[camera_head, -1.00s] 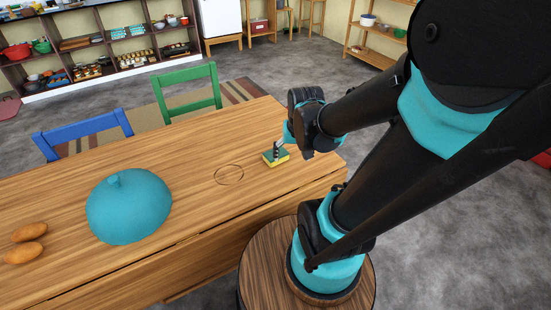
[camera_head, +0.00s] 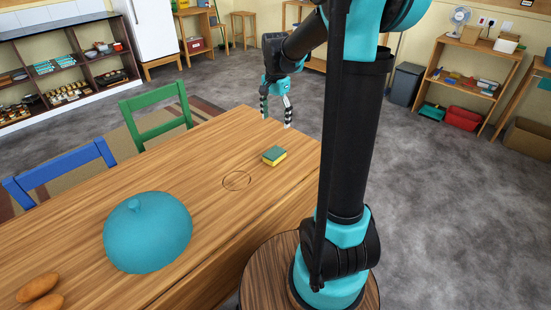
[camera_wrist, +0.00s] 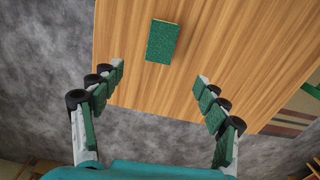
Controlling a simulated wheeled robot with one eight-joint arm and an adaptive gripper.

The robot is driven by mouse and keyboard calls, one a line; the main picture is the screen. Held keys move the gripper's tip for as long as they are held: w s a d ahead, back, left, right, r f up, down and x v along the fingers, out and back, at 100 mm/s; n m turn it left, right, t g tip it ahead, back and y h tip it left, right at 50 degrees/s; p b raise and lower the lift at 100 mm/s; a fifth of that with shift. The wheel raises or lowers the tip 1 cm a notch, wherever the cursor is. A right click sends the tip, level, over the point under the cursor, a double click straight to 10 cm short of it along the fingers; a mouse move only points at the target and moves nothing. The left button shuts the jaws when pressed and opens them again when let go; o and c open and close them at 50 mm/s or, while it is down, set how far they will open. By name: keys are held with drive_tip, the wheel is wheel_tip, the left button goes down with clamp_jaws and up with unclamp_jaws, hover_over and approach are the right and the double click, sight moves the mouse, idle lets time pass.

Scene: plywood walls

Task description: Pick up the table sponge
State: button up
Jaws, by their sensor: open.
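The table sponge (camera_head: 274,155) is a small block with a green top and yellow lower layer. It lies flat on the wooden table (camera_head: 205,165), near the table's far right end. My gripper (camera_head: 276,121) is open and empty, beyond the sponge and above the level of the tabletop near its far edge. In the wrist view the sponge (camera_wrist: 163,41) lies ahead of the spread fingers (camera_wrist: 160,72), between their lines and apart from both. Its green face shows there.
A teal dome-shaped thing (camera_head: 148,232) and brown potato-like items (camera_head: 38,287) are on the table, left of the sponge. A blue chair (camera_head: 70,160) and a green chair (camera_head: 155,112) stand at the far side. The tabletop around the sponge is clear.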

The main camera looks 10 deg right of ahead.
hover_over(275, 152)
wheel_tip(275, 152, down, 10)
drive_tip(key=shift+d+f, duration=0.1)
drive_tip(key=shift+a+f, duration=0.2)
drive_tip(key=shift+f, duration=2.6)
drive_tip(key=shift+s, duration=0.1)
drive_tip(key=c, duration=1)
